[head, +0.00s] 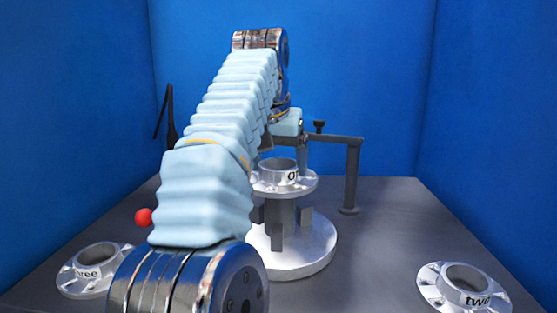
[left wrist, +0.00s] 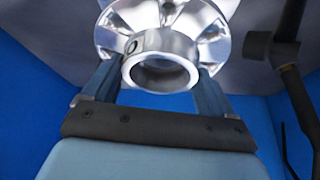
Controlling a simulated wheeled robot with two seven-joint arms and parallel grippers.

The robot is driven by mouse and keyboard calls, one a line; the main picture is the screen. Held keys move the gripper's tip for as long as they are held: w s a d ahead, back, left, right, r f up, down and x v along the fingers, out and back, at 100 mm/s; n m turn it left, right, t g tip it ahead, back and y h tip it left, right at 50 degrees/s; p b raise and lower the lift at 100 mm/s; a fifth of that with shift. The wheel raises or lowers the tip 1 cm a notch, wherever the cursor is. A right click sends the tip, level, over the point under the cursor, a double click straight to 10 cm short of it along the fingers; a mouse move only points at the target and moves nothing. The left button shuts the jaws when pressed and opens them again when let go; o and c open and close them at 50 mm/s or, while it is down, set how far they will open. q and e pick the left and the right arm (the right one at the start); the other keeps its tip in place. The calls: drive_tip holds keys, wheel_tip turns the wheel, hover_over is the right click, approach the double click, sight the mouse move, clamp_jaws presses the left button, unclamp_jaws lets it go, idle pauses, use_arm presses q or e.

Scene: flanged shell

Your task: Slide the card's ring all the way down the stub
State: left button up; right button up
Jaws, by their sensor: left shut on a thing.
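A silver flanged shell marked "one" (head: 280,176) sits flange down at the top of a round metal stand with upright jaws (head: 305,247). My left gripper (head: 285,155) reaches over it from behind my arm, fingers pointing down. In the left wrist view my left gripper (left wrist: 155,90) has its fingers on both sides of the shell's round collar (left wrist: 160,72), shut on it, with the flange beyond. My arm hides part of the stand and shell. No card or stub can be made out in either view. My right gripper is not in view.
A shell marked "two" (head: 466,290) lies at front right and one marked "three" (head: 92,270) at front left. A dark post with a crossbar (head: 352,178) stands behind right. A red ball (head: 144,217) shows left of my arm. Blue walls enclose the grey table (head: 400,220).

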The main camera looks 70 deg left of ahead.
sight(278, 189)
use_arm(q)
drive_tip(key=shift+r+p, duration=0.15)
drive_tip(key=shift+p, duration=0.2)
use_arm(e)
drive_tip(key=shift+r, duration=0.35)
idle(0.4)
use_arm(q)
drive_tip(key=shift+f+b, duration=2.7)
drive_tip(key=shift+f, duration=0.65)
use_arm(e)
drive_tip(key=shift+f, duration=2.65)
use_arm(q)
drive_tip(key=o, duration=1.9)
drive_tip(key=shift+c, duration=0.2)
drive_tip(key=shift+f, duration=0.15)
drive_tip(key=shift+d+r, duration=0.1)
drive_tip(key=shift+r, duration=0.3)
drive_tip(key=p+v, duration=0.5)
drive_tip(key=v, duration=0.7)
drive_tip(key=shift+s+d+r+p, duration=0.25)
drive_tip(key=shift+d+r+p, duration=0.1)
drive_tip(key=shift+r, duration=0.2)
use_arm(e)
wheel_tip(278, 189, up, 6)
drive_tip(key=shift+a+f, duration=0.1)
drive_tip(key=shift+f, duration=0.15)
